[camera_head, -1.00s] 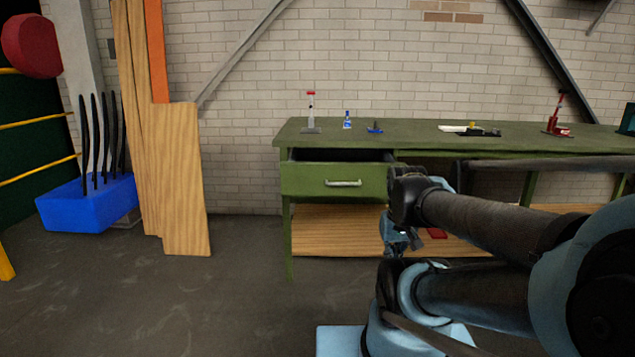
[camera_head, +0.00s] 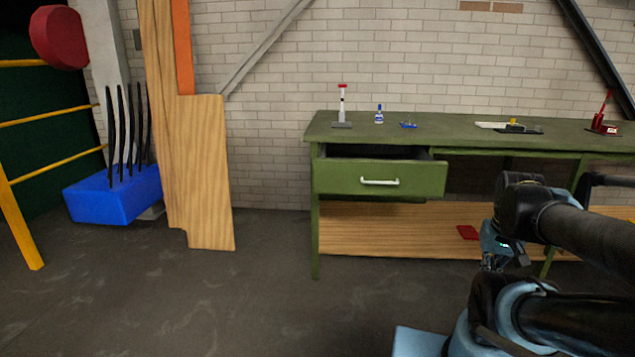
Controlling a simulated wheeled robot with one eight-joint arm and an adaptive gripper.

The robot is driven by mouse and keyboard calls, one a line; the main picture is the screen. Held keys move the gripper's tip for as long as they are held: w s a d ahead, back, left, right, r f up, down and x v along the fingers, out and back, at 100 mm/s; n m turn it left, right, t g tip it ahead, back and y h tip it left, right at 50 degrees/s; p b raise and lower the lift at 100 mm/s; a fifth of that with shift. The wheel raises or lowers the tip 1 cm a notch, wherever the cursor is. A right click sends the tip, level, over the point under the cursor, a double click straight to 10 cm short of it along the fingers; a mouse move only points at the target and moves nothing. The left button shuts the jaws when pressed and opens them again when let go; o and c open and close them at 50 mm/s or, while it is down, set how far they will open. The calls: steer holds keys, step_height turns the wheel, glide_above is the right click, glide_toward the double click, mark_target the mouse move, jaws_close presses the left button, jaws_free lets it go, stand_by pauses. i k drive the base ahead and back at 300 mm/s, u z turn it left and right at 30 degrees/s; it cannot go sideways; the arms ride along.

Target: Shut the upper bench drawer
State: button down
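The upper bench drawer (camera_head: 340,179) is a green box front with a pale bar handle (camera_head: 380,182). It stands pulled out from the green workbench (camera_head: 450,131), with a dark gap showing above its front. My gripper (camera_head: 503,262) hangs low at the end of my arm, right of the drawer and apart from it, in front of the lower shelf. The arm partly hides the gripper, and its fingers are too small and dark to tell whether they are open.
Several small tools stand on the bench top, among them a red-topped stand (camera_head: 342,105) and a blue bottle (camera_head: 379,114). A wooden shelf (camera_head: 380,229) runs below. Wooden boards (camera_head: 210,170) and a blue box (camera_head: 112,197) stand at left. The floor before the drawer is clear.

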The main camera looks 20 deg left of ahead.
mark_target(370, 169)
steer(key=z, duration=0.05)
steer(key=i, duration=1)
steer(key=u, duration=0.05)
